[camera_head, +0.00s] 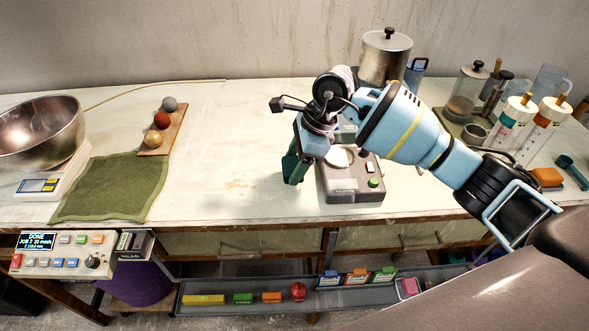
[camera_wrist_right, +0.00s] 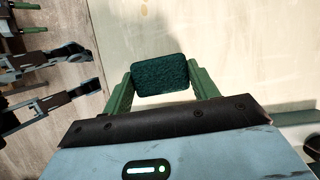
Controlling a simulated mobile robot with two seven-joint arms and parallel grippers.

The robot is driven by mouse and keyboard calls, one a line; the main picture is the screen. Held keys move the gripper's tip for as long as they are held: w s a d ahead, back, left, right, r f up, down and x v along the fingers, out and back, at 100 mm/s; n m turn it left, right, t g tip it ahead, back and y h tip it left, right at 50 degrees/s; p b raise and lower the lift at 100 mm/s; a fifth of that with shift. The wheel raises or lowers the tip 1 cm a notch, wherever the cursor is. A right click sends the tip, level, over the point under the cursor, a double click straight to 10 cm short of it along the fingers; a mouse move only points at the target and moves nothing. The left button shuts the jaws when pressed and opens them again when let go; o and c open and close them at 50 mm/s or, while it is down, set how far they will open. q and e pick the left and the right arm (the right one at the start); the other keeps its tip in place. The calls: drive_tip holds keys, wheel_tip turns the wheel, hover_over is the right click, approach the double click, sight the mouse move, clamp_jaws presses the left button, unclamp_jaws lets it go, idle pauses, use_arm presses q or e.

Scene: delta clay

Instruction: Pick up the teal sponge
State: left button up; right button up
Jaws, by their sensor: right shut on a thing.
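The teal sponge (camera_wrist_right: 160,75) is a dark teal, rough-textured block between the two green fingers of my right gripper (camera_wrist_right: 161,85) in the right wrist view. The fingers touch it on both sides. In the head view my right gripper (camera_head: 293,168) points down over the white table, left of a grey device. The sponge is mostly hidden there by the fingers. I cannot tell from these views how far it is above the tabletop. My left gripper is not in the head view.
A grey device (camera_head: 352,185) stands close to the right of my gripper. A green towel (camera_head: 112,187), a scale (camera_head: 50,183) with a metal bowl (camera_head: 40,128) and a wooden strip (camera_head: 165,128) with balls are at left. Canisters and bottles crowd the back right. The middle-left table is clear.

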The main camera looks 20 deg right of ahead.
sight(295, 165)
wheel_tip(295, 165, up, 8)
drive_tip(key=shift+f, duration=0.25)
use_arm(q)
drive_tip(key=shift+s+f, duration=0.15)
